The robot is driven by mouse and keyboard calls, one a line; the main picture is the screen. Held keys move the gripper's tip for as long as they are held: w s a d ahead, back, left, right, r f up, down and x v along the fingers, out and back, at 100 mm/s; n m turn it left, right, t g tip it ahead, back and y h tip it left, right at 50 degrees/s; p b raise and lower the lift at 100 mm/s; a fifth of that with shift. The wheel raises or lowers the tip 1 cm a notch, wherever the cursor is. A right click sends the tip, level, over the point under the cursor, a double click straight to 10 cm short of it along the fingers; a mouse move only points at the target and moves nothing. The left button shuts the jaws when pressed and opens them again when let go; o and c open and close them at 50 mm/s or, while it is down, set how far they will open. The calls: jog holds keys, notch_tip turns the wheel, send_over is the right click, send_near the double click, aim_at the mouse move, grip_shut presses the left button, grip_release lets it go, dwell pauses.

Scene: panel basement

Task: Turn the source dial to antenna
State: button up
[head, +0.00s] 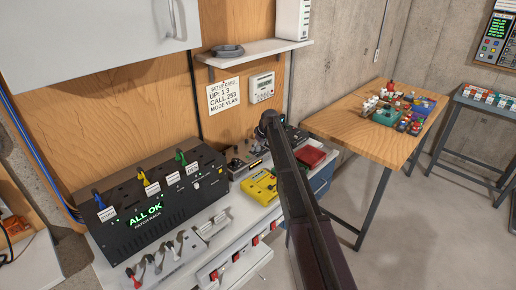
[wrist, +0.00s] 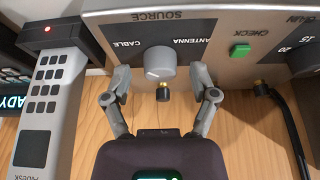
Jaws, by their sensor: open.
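The source dial (wrist: 160,62) is a light grey round knob on the front of a grey unit (wrist: 108,34), seen upside down in the wrist view. The word SOURCE is printed on the unit, with CABLE and ANTENNA on a black label behind the knob. I cannot tell for sure which word the knob points to. My gripper (wrist: 160,80) is open, with one finger on each side of the dial; both fingers look apart from it. In the head view my dark arm covers the gripper and the dial.
In the wrist view a green CHECK button (wrist: 240,50) sits right of the dial, a small black-and-brass connector (wrist: 163,92) sits just below it, and a black cable (wrist: 290,120) hangs at right. A grey keypad device (wrist: 50,105) stands at left. A yellow box (head: 260,188) is on the bench.

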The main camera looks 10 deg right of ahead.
grip_shut()
